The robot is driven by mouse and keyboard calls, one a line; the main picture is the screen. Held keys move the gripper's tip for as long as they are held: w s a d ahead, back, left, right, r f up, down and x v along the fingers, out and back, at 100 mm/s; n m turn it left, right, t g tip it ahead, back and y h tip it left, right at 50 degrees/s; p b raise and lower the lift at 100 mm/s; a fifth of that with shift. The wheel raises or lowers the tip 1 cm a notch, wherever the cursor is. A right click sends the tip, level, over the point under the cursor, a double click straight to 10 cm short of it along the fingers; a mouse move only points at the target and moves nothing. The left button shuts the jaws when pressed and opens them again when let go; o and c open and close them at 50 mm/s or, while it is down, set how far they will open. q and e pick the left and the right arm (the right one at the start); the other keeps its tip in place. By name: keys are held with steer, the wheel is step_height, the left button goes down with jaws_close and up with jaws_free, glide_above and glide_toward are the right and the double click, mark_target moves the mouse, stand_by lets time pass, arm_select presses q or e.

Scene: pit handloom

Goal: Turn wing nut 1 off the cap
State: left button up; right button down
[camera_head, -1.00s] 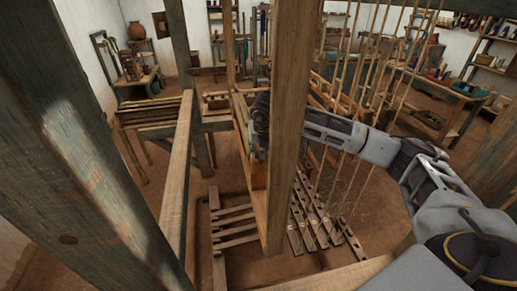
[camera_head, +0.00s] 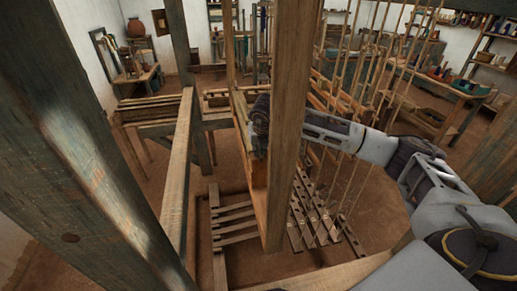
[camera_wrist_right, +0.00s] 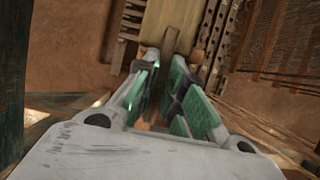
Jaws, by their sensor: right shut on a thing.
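My right gripper (camera_head: 257,151) reaches behind a thick upright post (camera_head: 290,120) to the upper side of a wooden loom beam. The post hides part of my wrist. In the right wrist view, the green-padded fingers of the gripper (camera_wrist_right: 173,72) are close together with their tips at the end of a pale wooden piece (camera_wrist_right: 175,22). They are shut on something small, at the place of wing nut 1. The nut and the cap cannot be made out clearly behind the pads. My left gripper is not in view.
A long rail (camera_head: 178,175) and a large dark post (camera_head: 75,150) stand at the left. A side bench (camera_head: 450,88) is at the back right.

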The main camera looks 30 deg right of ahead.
steer(key=shift+b, duration=0.3)
steer(key=n+y+b, duration=0.1)
steer(key=n+b, duration=0.2)
steer(key=b, duration=0.1)
steer(key=shift+d+f, duration=0.1)
steer(key=shift+n+y+b, duration=0.7)
steer(key=shift+n+b, duration=0.25)
steer(key=shift+n, duration=0.35)
steer(key=shift+d+n+y+b, duration=0.1)
steer(key=shift+n+y+b, duration=0.3)
steer(key=shift+n, duration=0.5)
steer(key=n+g+y+b, duration=0.1)
steer(key=n, duration=0.3)
steer(key=shift+w, duration=0.1)
steer(key=shift+w+d+r+n+g+y, duration=0.1)
steer(key=shift+n+g+y, duration=0.35)
steer(key=shift+n, duration=1.1)
steer(key=shift+r+n+g+y, duration=0.1)
steer(key=shift+n+g+y, duration=0.15)
steer(key=shift+n+g, duration=0.85)
steer(key=shift+n+t, duration=0.45)
steer(key=shift+n, duration=0.2)
steer(key=c, duration=1.5)
jaws_free()
